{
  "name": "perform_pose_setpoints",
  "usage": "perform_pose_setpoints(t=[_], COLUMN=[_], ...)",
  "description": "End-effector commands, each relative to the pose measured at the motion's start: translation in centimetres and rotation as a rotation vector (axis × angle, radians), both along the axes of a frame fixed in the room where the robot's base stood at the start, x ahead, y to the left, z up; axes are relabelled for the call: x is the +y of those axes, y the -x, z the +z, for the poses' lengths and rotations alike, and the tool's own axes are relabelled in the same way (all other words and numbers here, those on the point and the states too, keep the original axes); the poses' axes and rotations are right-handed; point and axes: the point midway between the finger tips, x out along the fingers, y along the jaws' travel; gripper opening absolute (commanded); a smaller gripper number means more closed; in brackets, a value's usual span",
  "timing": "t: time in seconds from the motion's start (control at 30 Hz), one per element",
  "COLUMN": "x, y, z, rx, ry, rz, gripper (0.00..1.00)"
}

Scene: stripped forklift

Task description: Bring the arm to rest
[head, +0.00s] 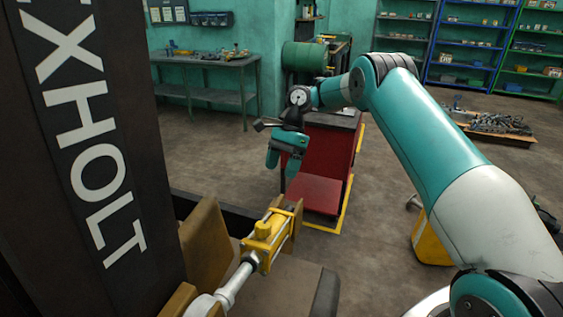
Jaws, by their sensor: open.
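My gripper (282,168) hangs fingers-down from the wrist near the middle of the head view, with its jaws open. I see nothing between the fingers. My teal and white arm rises from the lower right, bends at the elbow and reaches left to the wrist. In the picture, the gripper is above the yellow cylinder (265,233) with the silver rod on the forklift, with a visible gap between them. The gripper overlaps the left edge of a red cabinet (328,160) behind it; I cannot tell their distance apart.
The dark forklift mast (85,140) with white lettering fills the left side. A workbench (205,62) and a green drum (304,56) stand at the back. Shelves (465,58) line the right wall, with a parts tray (497,128) on the floor. Floor left of the cabinet is clear.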

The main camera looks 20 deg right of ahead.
Motion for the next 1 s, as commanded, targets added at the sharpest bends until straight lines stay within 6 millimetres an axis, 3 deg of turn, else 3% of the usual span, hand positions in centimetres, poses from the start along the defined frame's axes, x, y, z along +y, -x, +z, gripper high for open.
perform_pose_setpoints(t=[0.47,0.63,0.77,0.9,1.0], x=[0.3,3.3,7.3,10.9,12.7], y=[0.1,1.4,4.9,10.5,15.4], z=[0.1,2.9,6.2,8.8,9.6], rx=[-0.007,-0.107,-0.257,-0.437,-0.564], ry=[-0.004,-0.053,-0.119,-0.175,-0.204], rz=[0.010,0.158,0.384,0.659,0.865], gripper=[0.72,0.72,0.72,0.72,0.72])
